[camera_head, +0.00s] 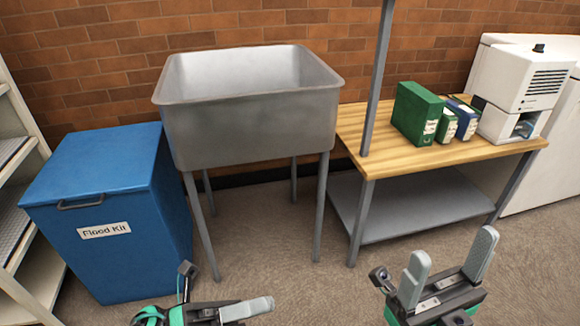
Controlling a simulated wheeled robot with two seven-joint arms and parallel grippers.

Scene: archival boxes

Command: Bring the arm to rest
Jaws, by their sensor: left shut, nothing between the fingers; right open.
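My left gripper (247,309) is at the bottom of the head view, left of the middle. Its fingers are together with nothing between them, pointing right. My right gripper (449,268) is at the bottom right with its two fingers apart and pointing up. Nothing is between them. Both grippers appear in front of the furniture, over the carpeted floor, and neither touches anything visible. Most of both arms is outside the view.
A blue bin labelled "Flood Kit" (95,185) stands left of a metal sink (250,125) on legs. A wooden bench (400,158) carries green and blue box files (416,113) and a white machine (520,88). White shelving (35,280) is far left. Open floor (280,240) lies in front.

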